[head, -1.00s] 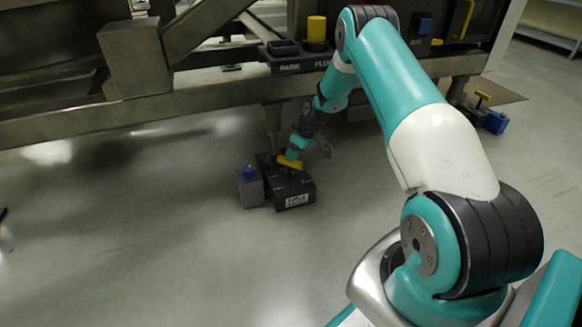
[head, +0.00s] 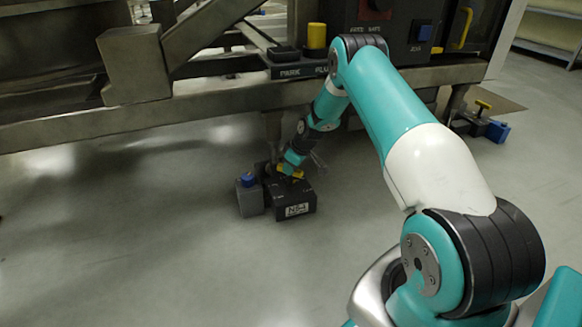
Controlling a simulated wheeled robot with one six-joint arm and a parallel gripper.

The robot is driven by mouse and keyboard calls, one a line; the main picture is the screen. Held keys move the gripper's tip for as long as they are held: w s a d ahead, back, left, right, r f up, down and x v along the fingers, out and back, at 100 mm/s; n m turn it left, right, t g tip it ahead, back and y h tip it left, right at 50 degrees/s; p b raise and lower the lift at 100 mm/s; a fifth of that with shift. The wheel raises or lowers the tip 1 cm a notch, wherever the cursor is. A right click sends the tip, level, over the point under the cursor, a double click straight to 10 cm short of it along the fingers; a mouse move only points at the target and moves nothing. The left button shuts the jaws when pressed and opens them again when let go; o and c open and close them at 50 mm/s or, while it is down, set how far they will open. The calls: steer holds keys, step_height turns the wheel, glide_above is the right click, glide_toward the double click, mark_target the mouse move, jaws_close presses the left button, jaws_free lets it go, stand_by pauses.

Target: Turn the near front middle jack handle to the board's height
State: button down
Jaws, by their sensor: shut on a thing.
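The front middle jack is a dark box (head: 290,198) with a white label on its front, on the floor under the frame beam. Its yellow handle (head: 291,173) lies on top, partly hidden by my gripper. My gripper (head: 289,169) is at the handle and shut on it, reaching down from the upper right. The fingertips are small and partly hidden. A post rises from behind the jack toward the beam. No height mark on the board can be made out.
A grey box with a blue top (head: 249,195) stands close beside the jack on its left. The metal beam (head: 150,116) runs above. A panel (head: 297,71) with a yellow cylinder (head: 316,38) sits over it. Another yellow handle (head: 483,105) and a blue block (head: 497,131) are far right. Open floor lies in front.

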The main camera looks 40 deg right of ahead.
steer(key=shift+a+r+m+p, duration=0.1)
steer(key=shift+r+m+p, duration=0.2)
steer(key=shift+m+p, duration=0.55)
steer(key=shift+f+m+h+p, duration=0.25)
steer(key=shift+m+h+p, duration=0.25)
steer(key=shift+p, duration=0.4)
steer(key=c, duration=1)
jaws_free()
steer(key=shift+o, duration=0.2)
steer(key=p+v, duration=0.9)
steer(key=v, duration=0.8)
steer(key=shift+s, duration=0.3)
steer(key=shift+r, duration=0.15)
